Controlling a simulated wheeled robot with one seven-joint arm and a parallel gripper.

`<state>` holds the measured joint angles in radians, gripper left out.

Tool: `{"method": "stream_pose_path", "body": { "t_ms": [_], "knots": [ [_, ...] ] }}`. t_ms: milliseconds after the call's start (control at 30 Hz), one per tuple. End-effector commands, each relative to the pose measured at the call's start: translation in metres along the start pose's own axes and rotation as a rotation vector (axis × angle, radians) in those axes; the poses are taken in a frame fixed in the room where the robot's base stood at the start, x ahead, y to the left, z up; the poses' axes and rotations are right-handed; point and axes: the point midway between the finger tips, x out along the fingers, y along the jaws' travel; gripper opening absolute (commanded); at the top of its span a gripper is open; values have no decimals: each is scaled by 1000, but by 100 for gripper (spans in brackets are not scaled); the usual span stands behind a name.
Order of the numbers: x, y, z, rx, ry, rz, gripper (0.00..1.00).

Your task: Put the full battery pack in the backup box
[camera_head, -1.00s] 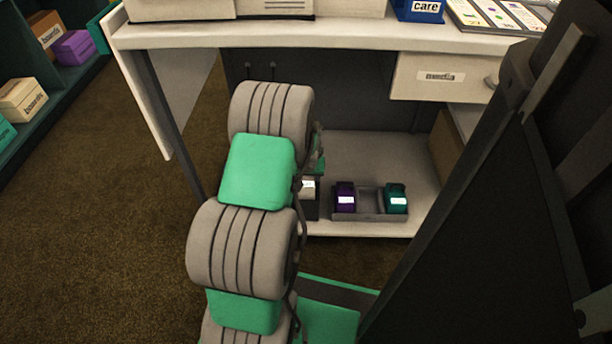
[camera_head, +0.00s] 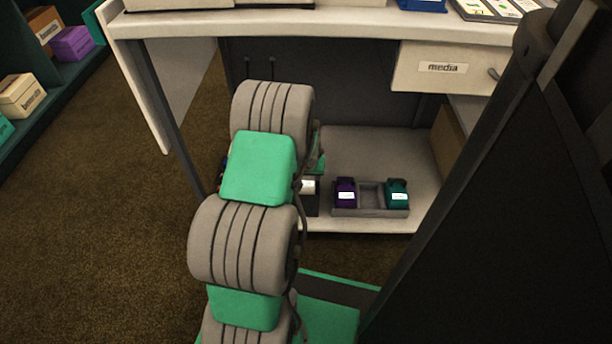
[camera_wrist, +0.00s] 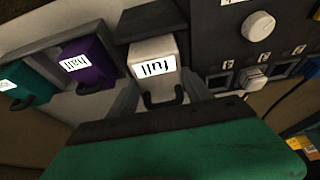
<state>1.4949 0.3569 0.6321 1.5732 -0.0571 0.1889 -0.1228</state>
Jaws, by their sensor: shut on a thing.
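The full battery pack (camera_wrist: 153,54) is white, with a "full" label that reads upside down in the wrist view and a dark handle towards me. My gripper (camera_wrist: 160,92) is shut on it, a finger at each side of the handle. A dark grey box-like part (camera_wrist: 150,22) lies just behind the pack; I cannot tell whether the pack is inside it or only against it. In the head view the pack (camera_head: 308,187) shows as a small pale patch beside my arm, which hides my gripper. No label marks the backup box.
A grey tray (camera_head: 371,212) on the low shelf holds a purple half pack (camera_head: 345,191) and a teal pack (camera_head: 396,193), with an empty slot between. A dark panel with a knob (camera_wrist: 258,26) and small sockets stands right of the pack. A drawer (camera_head: 445,70) hangs above.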

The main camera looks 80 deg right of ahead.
Motion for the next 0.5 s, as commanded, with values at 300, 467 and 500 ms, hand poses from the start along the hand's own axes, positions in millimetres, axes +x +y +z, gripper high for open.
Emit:
{"method": "stream_pose_path", "body": {
  "t_ms": [300,467,500],
  "knots": [
    [-1,0,-2,0,3,0,73],
    [0,0,-1,0,1,0,83],
    [0,0,-1,0,1,0,83]
  ]
}}
